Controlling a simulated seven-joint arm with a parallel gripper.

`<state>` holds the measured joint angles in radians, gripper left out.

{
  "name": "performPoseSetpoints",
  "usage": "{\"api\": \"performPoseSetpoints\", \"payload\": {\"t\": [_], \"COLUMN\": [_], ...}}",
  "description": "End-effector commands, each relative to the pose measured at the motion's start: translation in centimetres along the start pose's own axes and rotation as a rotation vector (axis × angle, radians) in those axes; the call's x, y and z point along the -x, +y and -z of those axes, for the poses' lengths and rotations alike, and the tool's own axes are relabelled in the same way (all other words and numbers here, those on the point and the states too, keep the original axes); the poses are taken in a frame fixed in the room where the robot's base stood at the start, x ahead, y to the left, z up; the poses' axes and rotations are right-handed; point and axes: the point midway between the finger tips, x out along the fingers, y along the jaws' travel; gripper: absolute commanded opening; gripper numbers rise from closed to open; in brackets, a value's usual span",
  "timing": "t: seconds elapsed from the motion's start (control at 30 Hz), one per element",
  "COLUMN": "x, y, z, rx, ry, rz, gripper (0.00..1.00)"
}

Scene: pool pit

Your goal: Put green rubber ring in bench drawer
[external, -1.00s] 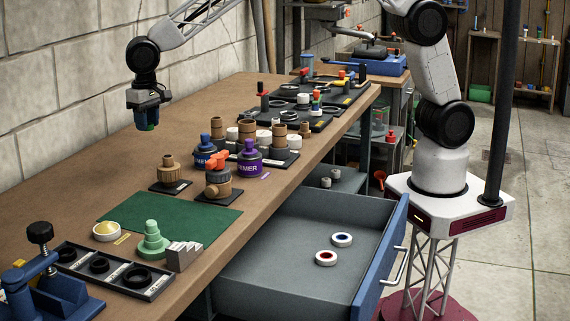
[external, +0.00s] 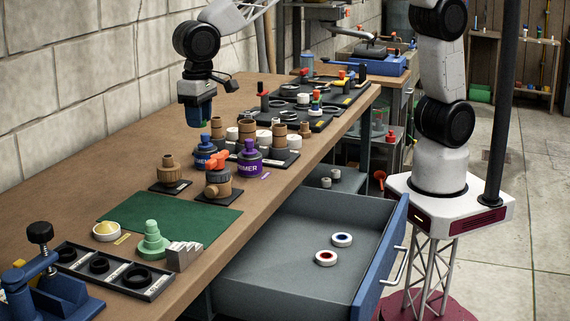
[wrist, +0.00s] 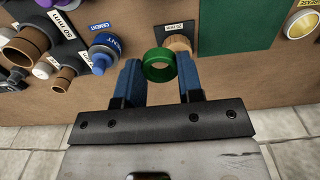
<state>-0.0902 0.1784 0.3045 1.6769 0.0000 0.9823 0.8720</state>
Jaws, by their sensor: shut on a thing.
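My gripper (wrist: 161,80) is shut on the green rubber ring (wrist: 159,65), which shows between the blue fingertips in the wrist view. In the external view my gripper (external: 197,118) is held above the bench, behind the blue cement bottle; the ring is hard to make out there. The bench drawer (external: 290,285) is pulled open at the front of the bench, to the right of and lower than my gripper. Two white discs, one with a red centre (external: 326,258) and one with a blue centre (external: 342,239), lie inside it.
Blue cement (external: 205,152) and purple primer (external: 249,160) bottles, brown fittings and a red-handled valve (external: 218,177) stand on the bench between my gripper and the drawer. A green mat (external: 170,217) lies nearer the camera. Much of the drawer floor is bare.

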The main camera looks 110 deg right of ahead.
Motion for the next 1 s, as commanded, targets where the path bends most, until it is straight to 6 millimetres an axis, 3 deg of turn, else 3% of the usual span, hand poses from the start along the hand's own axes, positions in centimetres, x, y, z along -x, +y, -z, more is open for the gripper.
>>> {"api": "performPoseSetpoints", "payload": {"t": [0.03,0.43,1.0], "x": [0.1,0.3,-0.4], "y": [-0.3,-0.8,2.4], "z": [-1.8,-14.0,-29.9], "rx": [0.017,0.135,0.302], "ry": [0.0,0.001,0.001], "rz": [0.0,0.001,0.001], "gripper": [0.13,0.13,0.13]}}
